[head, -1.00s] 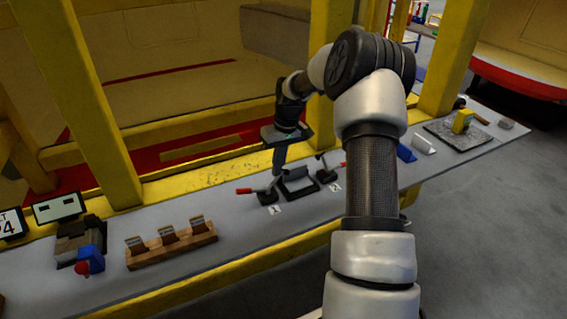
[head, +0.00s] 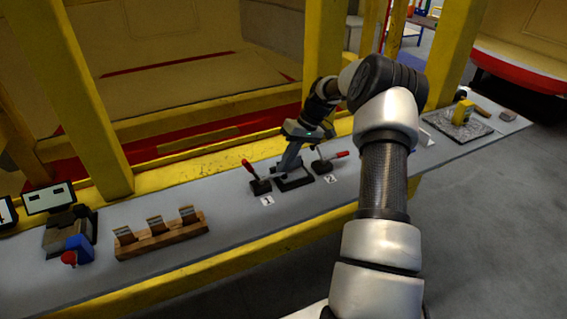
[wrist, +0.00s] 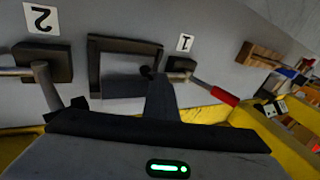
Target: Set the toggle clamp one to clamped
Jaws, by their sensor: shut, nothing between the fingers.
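Toggle clamp one (head: 260,187) stands on the grey bench behind the label "1" (head: 267,201). Its red handle (head: 247,164) points up and leans left in the head view. In the wrist view its dark base (wrist: 181,65) and red handle (wrist: 222,96) show right of my fingers. My gripper (head: 281,174) is shut and empty, pointing down just right of the clamp.
A dark square frame (head: 294,184) lies between clamp one and clamp two (head: 322,166), whose red handle points right. A wooden block rack (head: 162,236) sits to the left. A yellow post (head: 324,75) and rail stand behind the bench.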

